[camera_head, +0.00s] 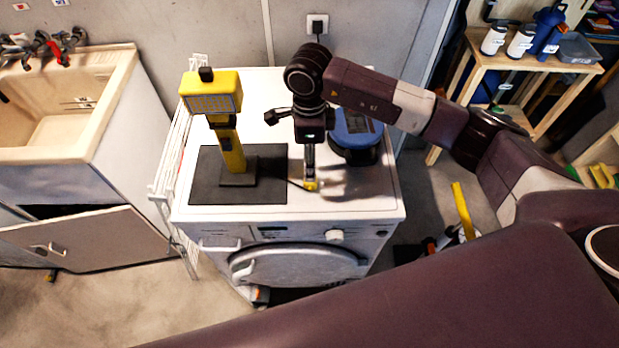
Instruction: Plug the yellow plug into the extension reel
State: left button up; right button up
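The yellow plug (310,186) lies on or just above the white top of the washing machine. A thin dark cable runs from it to the yellow work lamp (232,150). The blue extension reel (353,137) stands behind and right of the plug, partly hidden by my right arm. My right gripper (310,178) points straight down, with its fingertips at the plug. Its fingers show edge-on as one narrow strip, so I cannot tell whether they grip the plug. The reel's sockets are not clearly visible. My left gripper is not in view.
The lamp stands on a dark mat (265,188) on the washing machine (355,208). A white drying rack (168,165) is at its left side, beside the sink (65,125). A wooden shelf (535,62) stands back right. The machine's front right top is clear.

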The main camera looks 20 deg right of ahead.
jog(key=shift+s+f, duration=0.1)
jog(key=shift+f, duration=0.3)
jog(key=shift+f+p, duration=0.45)
jog(key=shift+f, duration=0.45)
jog(key=shift+f, duration=0.15)
notch_tip(320, 180, down, 4)
jog(key=p, duration=0.3)
jog(key=shift+d+f, duration=0.1)
jog(key=shift+f, duration=0.4)
